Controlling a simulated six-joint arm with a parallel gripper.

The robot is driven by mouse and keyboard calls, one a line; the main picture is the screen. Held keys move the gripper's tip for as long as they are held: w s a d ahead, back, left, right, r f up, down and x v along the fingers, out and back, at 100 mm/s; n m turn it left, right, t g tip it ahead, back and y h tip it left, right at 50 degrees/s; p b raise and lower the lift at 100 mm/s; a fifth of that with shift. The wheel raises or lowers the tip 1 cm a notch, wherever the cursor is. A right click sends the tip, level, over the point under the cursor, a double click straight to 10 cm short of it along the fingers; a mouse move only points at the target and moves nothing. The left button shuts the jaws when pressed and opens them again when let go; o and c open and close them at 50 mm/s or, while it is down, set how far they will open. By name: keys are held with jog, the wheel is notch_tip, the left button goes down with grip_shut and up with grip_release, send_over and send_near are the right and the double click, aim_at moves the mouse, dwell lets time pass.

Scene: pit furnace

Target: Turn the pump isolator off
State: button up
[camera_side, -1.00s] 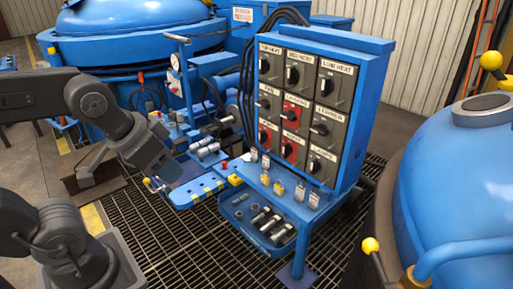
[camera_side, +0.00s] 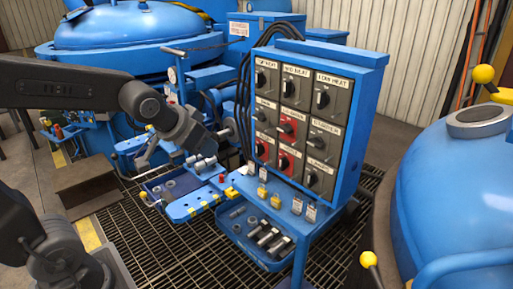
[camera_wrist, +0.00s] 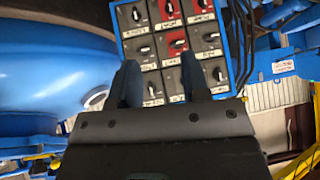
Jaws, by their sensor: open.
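The control panel (camera_side: 345,130) is a blue cabinet with a grid of grey and red switch plates, each with a black rotary knob and a white label. The red plates are at the centre (camera_side: 288,128), bottom middle (camera_side: 284,162) and bottom left.
A blue shelf with tags and padlocks (camera_side: 283,200) juts out below the panel, above a tray of tools (camera_side: 265,240). A blue tank (camera_side: 450,190) with yellow-knobbed levers stands at the right. Black cables (camera_side: 246,80) hang at the panel's left side.

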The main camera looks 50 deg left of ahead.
aim_at(256, 145)
jog(key=w+a+f+t+y, duration=0.1)
jog(key=w+a+f+t, duration=0.25)
jog(key=w+a, duration=0.45)
jog(key=w+a+f+t, duration=0.2)
jog(key=w+a+f, duration=0.3)
jog(key=w, duration=0.6)
jog(key=w+a+f+t+h, duration=0.15)
jog(key=a+f, duration=0.25)
jog(key=f, duration=0.4)
jog(key=w+a+f+t+h, duration=0.1)
jog(key=a+f+t, duration=0.2)
jog(key=f, duration=0.4)
jog(key=shift+m, duration=0.4)
jog(key=w, duration=1.3)
jog(key=shift+w+a+f, duration=0.15)
jog(key=shift+w, duration=0.1)
grip_shut()
